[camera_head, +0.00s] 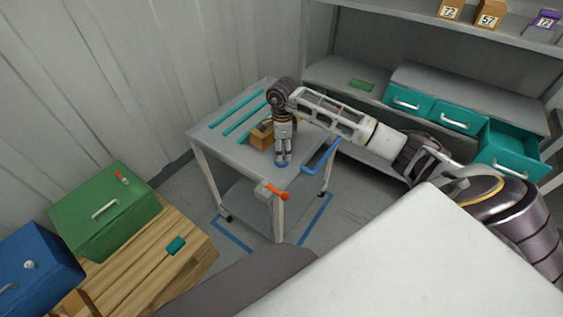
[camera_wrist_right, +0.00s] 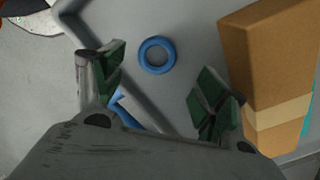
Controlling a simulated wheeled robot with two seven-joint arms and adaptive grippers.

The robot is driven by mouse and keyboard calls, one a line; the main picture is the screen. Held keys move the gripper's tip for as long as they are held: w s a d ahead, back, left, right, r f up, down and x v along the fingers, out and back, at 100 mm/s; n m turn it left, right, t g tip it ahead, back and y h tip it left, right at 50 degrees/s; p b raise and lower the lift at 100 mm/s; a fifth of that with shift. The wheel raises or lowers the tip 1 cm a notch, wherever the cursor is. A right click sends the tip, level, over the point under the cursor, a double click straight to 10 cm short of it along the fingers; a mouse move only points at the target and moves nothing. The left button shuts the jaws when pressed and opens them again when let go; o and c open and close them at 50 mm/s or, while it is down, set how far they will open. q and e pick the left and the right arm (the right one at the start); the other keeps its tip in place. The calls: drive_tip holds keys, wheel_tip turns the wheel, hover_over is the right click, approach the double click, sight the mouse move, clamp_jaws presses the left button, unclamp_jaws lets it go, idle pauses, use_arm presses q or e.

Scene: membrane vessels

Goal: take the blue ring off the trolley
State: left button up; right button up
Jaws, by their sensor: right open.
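The blue ring (camera_wrist_right: 157,70) lies flat on the grey top of the trolley (camera_head: 232,153). In the head view a bit of the ring (camera_head: 282,164) shows at the tips of my right gripper, near the trolley's front edge. My right gripper (camera_head: 283,156) points down over it. In the right wrist view my right gripper (camera_wrist_right: 158,82) is open and empty, with green-padded fingers. The ring appears between and beyond the fingertips, apart from both. My left gripper is in neither view.
A cardboard box (camera_wrist_right: 265,75) stands close to the right finger; it also shows on the trolley (camera_head: 261,136). Teal strips (camera_head: 237,118) lie at the trolley's left. A blue handle (camera_head: 322,158) and an orange-red part (camera_head: 272,191) are at its edges. Shelving with an open teal drawer (camera_head: 512,147) stands right.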

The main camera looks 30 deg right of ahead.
sight(281, 163)
drive_tip(key=shift+s+a+f, duration=0.1)
drive_tip(key=shift+f, duration=0.5)
drive_tip(key=shift+s+a+f, duration=0.1)
drive_tip(key=shift+f, duration=0.45)
drive_tip(key=shift+f+p, duration=0.3)
drive_tip(key=shift+f, duration=1.15)
drive_tip(key=shift+c, duration=0.2)
drive_tip(key=c, duration=0.8)
